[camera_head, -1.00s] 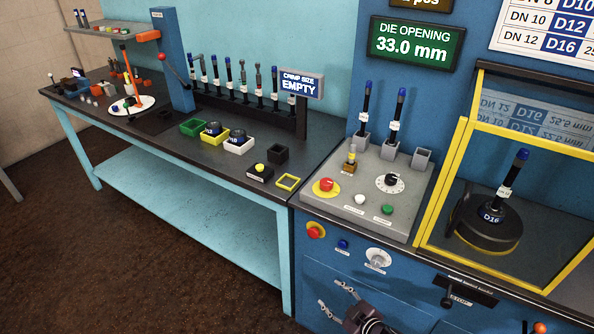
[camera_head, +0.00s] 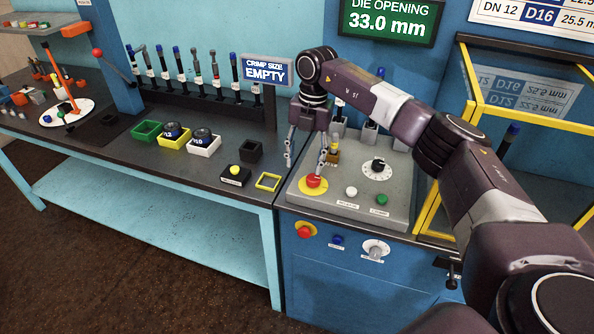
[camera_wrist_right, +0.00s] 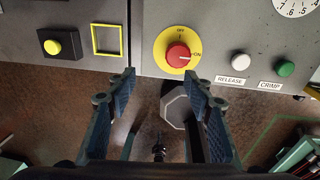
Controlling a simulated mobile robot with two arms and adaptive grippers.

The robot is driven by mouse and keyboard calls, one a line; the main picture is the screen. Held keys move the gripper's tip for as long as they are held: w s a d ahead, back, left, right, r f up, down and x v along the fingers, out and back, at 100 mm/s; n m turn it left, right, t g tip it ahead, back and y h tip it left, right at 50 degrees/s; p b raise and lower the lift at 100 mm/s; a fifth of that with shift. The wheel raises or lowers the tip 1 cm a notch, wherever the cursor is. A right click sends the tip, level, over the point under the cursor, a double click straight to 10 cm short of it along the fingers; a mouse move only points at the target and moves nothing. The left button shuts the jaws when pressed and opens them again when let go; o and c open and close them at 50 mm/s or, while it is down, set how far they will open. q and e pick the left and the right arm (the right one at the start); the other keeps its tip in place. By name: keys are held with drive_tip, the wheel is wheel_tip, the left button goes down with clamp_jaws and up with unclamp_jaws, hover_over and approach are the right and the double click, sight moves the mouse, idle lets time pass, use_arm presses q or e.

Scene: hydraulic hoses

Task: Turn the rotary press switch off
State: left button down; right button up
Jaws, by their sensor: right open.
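The rotary press switch (camera_head: 313,182) is a red knob on a round yellow plate, at the left of the grey control panel (camera_head: 338,207). In the right wrist view the red knob (camera_wrist_right: 178,54) shows its white mark pointing right, at ON; OFF is marked at the top of the plate. My right gripper (camera_head: 305,160) hangs over the left edge of the panel, close to the switch, its fingers pointing down. In the wrist view its open fingers (camera_wrist_right: 160,78) have nothing between them and sit just below the knob in the picture. My left gripper is out of view.
White release (camera_wrist_right: 240,62) and green crimp (camera_wrist_right: 286,68) buttons sit right of the switch. A black dial (camera_head: 377,166) and a brass-coloured fitting (camera_head: 333,152) stand behind. A yellow-button box (camera_head: 236,174) and yellow frame (camera_head: 268,181) lie on the left bench. Yellow guard framing (camera_head: 446,178) is at right.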

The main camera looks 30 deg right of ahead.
sight(314, 177)
drive_tip(key=shift+s+d+r+h, duration=0.1)
drive_tip(key=shift+d+r+h, duration=0.1)
drive_tip(key=shift+d+r, duration=0.3)
drive_tip(key=shift+d+r+h, duration=0.2)
drive_tip(key=shift+d+r, duration=0.05)
drive_tip(key=shift+d, duration=0.3)
drive_tip(key=shift+s+d, duration=0.15)
drive_tip(key=shift+d, duration=0.15)
wheel_tip(314, 177, down, 6)
drive_tip(key=shift+p, duration=1.05)
drive_tip(key=shift+f, duration=0.7)
drive_tip(key=c, duration=1.2)
